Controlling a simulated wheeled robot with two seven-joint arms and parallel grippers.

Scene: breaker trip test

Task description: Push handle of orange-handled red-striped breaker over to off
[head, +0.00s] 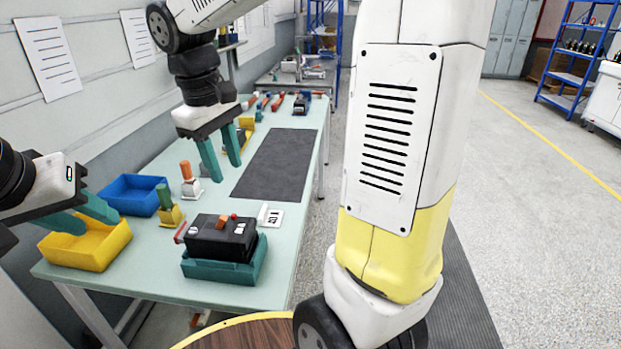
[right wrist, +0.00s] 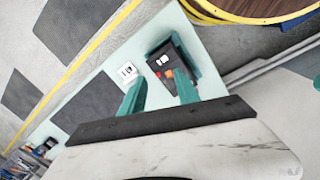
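A black breaker (head: 222,241) sits in a teal cradle (head: 215,270) at the near end of the table. Its small orange handle (head: 224,220) stands on top, and the breaker also shows in the right wrist view (right wrist: 165,58). A red strip shows at its left side in the head view; I cannot make out a stripe clearly. My right gripper (head: 221,160) is open and empty above the table, beyond the breaker. In the right wrist view its fingers (right wrist: 160,92) appear in front of the breaker. My left gripper (head: 82,214) is open above the yellow bin.
A yellow bin (head: 92,250) and a blue bin (head: 134,192) stand at the left. An orange-handled stamp (head: 188,179) and a green-handled one (head: 168,208) stand beside the breaker. A white label card (head: 270,216) lies behind it. The dark mat (head: 276,165) is clear.

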